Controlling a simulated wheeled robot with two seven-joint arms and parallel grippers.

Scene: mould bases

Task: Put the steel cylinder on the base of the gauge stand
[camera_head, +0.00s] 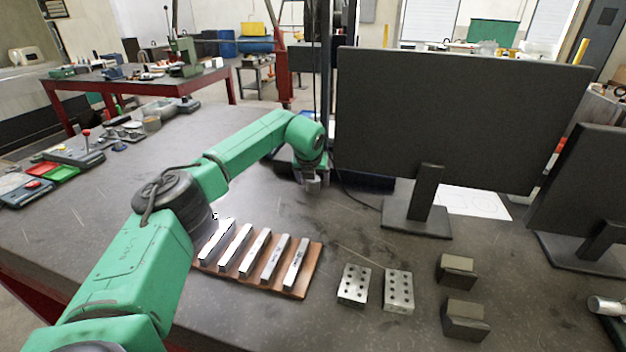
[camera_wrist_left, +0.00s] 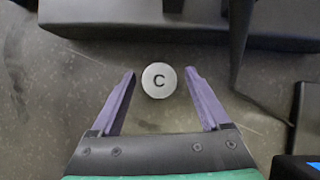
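The steel cylinder (camera_wrist_left: 159,80) shows end-on in the left wrist view as a round pale disc marked "C". My left gripper (camera_wrist_left: 160,74) is open, with one purple finger on each side of the cylinder and gaps between. In the head view my left gripper (camera_head: 311,176) points down by the left edge of the big monitor, with a small grey piece at its tip. A wide dark base (camera_wrist_left: 180,14) with a dark upright lies beyond the cylinder. I cannot tell for sure whether it is the gauge stand's. My right gripper is out of view.
A large monitor (camera_head: 455,115) stands right of my left gripper. A wooden board (camera_head: 300,289) with several steel bars, two drilled blocks (camera_head: 398,290) and two dark V-shaped blocks (camera_head: 466,320) lie nearer. A device with a blue screen (camera_wrist_left: 312,166) is close to the left gripper.

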